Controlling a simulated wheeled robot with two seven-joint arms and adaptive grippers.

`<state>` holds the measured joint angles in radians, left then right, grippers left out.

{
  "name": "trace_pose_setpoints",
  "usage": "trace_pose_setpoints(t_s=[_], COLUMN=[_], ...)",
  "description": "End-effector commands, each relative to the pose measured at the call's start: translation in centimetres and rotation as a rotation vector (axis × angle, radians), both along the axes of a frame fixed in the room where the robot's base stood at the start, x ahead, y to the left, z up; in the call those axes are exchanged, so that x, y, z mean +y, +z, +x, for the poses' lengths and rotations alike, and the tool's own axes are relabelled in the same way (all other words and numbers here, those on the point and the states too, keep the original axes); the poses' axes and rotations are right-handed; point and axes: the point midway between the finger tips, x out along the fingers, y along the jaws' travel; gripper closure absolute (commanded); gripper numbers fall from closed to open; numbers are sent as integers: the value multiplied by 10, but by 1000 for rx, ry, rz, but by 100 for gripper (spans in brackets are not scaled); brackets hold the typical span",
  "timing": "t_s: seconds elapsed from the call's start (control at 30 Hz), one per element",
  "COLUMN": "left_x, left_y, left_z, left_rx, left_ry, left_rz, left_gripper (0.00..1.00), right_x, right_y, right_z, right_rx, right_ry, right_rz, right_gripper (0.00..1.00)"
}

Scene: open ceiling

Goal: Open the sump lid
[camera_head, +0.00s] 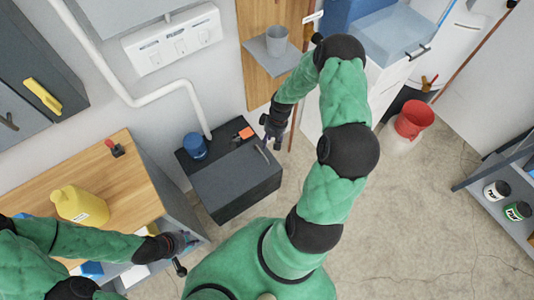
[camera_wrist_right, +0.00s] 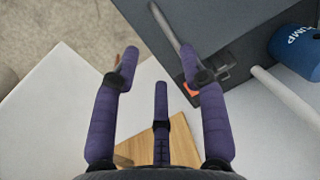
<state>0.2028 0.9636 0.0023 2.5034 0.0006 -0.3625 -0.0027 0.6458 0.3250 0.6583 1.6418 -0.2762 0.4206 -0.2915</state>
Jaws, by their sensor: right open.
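The sump is a dark grey box on the floor by the wall, and its flat lid (camera_head: 235,179) looks shut. A curved grey handle (camera_head: 263,153) stands at the lid's right edge; it also shows in the right wrist view (camera_wrist_right: 165,24). My right gripper (camera_head: 268,138) is open and empty, just above and beside the handle, apart from it. In the right wrist view its purple fingers (camera_wrist_right: 158,65) are spread, with the handle beyond their tips.
A blue pump (camera_head: 195,146) and an orange-red part (camera_head: 246,132) sit on the sump's back strip. A yellow jug (camera_head: 80,206) stands on the wooden-topped cabinet (camera_head: 130,170). A white pipe (camera_head: 150,98) runs down behind the sump. A red bucket (camera_head: 414,119) stands right; the floor (camera_head: 400,220) is clear.

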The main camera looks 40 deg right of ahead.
Motion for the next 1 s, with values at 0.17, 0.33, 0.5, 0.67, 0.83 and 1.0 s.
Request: trace_pose_setpoints(t_s=[0.17, 0.33, 0.5, 0.67, 0.83, 1.0], left_x=[0, 0, 0, 0, 0, 0], left_y=[-14, -24, -31, -34, -34, -34], left_z=[0, 0, 0, 0, 0, 0], left_rx=[0, 0, 0, 0, 0, 0], left_ry=[0, 0, 0, 0, 0, 0], left_rz=[0, 0, 0, 0, 0, 0], left_gripper=[60, 60, 60, 60, 60, 60], right_x=[7, 13, 17, 19, 19, 19], right_y=[-34, -63, -84, -92, -94, -93], right_z=[0, 1, 2, 2, 2, 3], right_rx=[2, 2, -1, -1, -1, -2], right_ry=[-1, -1, -1, -1, -1, -1], right_rz=[2, 2, 1, 1, 1, 1], right_gripper=[56, 56, 56, 56, 56, 62])
